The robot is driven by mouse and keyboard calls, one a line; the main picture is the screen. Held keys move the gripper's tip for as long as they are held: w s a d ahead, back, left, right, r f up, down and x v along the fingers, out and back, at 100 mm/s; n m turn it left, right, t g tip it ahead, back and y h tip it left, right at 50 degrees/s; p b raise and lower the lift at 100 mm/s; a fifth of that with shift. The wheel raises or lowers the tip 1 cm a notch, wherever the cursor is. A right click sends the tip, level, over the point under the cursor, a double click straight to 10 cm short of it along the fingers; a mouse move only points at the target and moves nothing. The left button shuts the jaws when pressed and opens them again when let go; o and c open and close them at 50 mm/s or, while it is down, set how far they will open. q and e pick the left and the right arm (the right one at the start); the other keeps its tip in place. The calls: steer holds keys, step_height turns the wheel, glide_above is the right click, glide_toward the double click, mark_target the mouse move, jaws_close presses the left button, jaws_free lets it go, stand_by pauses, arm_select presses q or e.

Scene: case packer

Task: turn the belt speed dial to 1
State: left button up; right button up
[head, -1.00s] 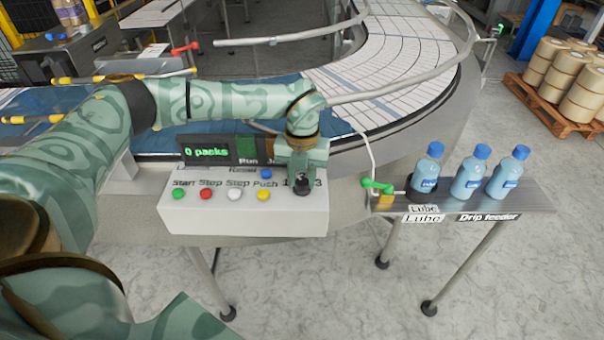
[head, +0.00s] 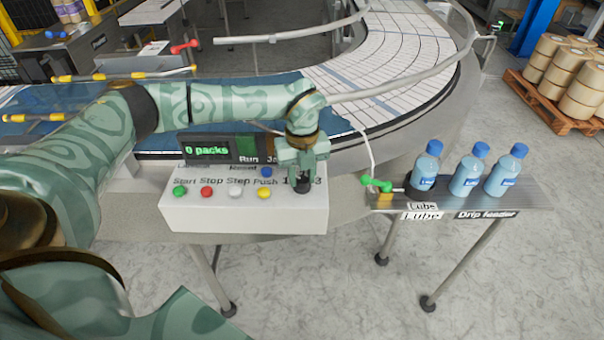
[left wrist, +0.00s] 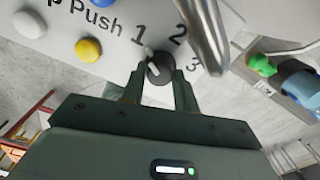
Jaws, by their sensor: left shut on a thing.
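The belt speed dial (head: 302,186) is a dark round knob at the right end of the white control box (head: 245,219). In the left wrist view the dial (left wrist: 160,68) has a white pointer that points up and left, toward the printed 1. The 2 and 3 stand to its right. My left gripper (head: 303,175) is over the dial from above. In the left wrist view its two fingers (left wrist: 159,84) are on either side of the knob, shut on it. In the head view the gripper partly hides the numbers. My right gripper is not in view.
Green (head: 180,191), red (head: 206,192), white (head: 235,192), yellow (head: 264,193) and blue (head: 266,172) buttons are left of the dial. A display (head: 206,150) reads "0 packs". A green-handled valve (head: 376,184) and blue bottles (head: 468,176) stand on a shelf to the right.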

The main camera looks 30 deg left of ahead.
mark_target(302, 179)
arm_select(q)
steer(key=shift+w+r, duration=0.1)
steer(key=shift+r, duration=0.05)
steer(key=o, duration=1)
step_height(302, 179, up, 16)
steer(key=shift+r+b, duration=0.1)
steer(key=shift+b, duration=0.4)
